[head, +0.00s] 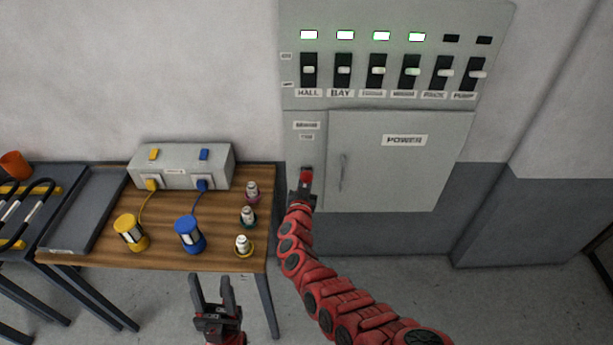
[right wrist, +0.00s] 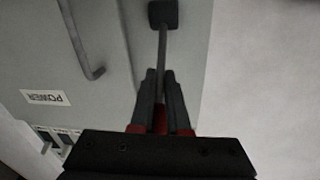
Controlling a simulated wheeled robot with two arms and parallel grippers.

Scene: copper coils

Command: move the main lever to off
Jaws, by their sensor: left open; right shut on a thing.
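The main lever (right wrist: 162,55) is a thin grey rod running from a dark block on the left strip of the grey cabinet. Its red grip (head: 306,176) shows at the tip of my right gripper (head: 303,188) in the head view. My right gripper (right wrist: 158,100) is shut on the lever, with red showing between its fingers in the right wrist view. The lower part of the lever is hidden behind my gripper in the head view. My left gripper (head: 212,280) is open and empty, in front of the wooden table's front edge.
The POWER door (head: 400,165), with a thin handle (head: 342,172), is shut beside the lever. Above are several switches (head: 377,71) with lit lamps and two dark lamps at right. The wooden table (head: 100,255) at left holds coils and a grey box (head: 185,167).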

